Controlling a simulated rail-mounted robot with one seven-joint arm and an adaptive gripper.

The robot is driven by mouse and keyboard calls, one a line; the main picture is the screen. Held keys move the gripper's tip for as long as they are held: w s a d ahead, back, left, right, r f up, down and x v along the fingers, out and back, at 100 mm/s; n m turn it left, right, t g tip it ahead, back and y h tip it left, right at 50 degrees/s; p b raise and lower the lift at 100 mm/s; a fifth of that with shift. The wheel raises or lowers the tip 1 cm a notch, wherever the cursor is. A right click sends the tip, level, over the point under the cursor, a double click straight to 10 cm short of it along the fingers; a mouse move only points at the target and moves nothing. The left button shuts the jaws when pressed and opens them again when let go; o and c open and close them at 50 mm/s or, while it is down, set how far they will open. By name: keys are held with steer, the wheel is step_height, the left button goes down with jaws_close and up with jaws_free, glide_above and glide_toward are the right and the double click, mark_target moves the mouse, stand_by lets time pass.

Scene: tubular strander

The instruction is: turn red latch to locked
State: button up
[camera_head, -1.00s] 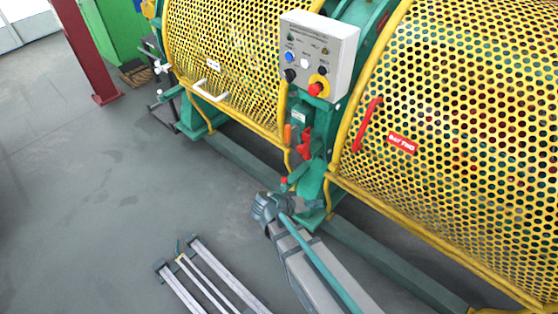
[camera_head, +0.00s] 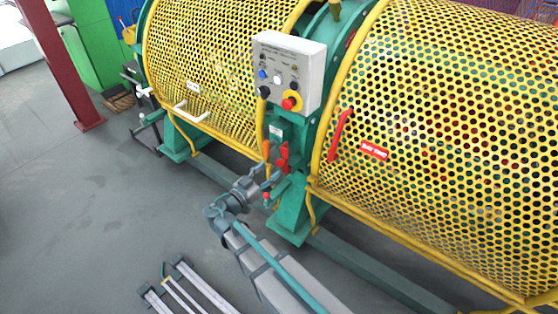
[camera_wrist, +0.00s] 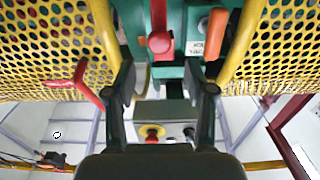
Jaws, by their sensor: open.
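The red latch (camera_head: 283,157) is on the green post between the two yellow guards, below the control box. It also shows upright at the top centre of the wrist view (camera_wrist: 161,32), between the lines of my two fingers. My gripper (camera_head: 268,167) is open beside the latch on its left in the head view. In the wrist view my gripper (camera_wrist: 159,66) has its fingers apart with nothing between them. I cannot tell if a finger touches the latch. An orange handle (camera_wrist: 216,32) stands to the right of the latch in the wrist view.
The grey control box (camera_head: 290,70) with buttons and a red knob is above the latch. A red handle (camera_head: 340,133) is on the right yellow guard (camera_head: 440,150), and a white handle (camera_head: 190,113) is on the left one. Open grey floor (camera_head: 90,210) lies left.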

mark_target(278, 162)
steer(key=x, duration=0.6)
steer(key=shift+w+d+p, duration=0.2)
steer(key=shift+w+p, duration=0.1)
steer(key=shift+p, duration=0.1)
steer(key=shift+c, duration=0.3)
jaws_close()
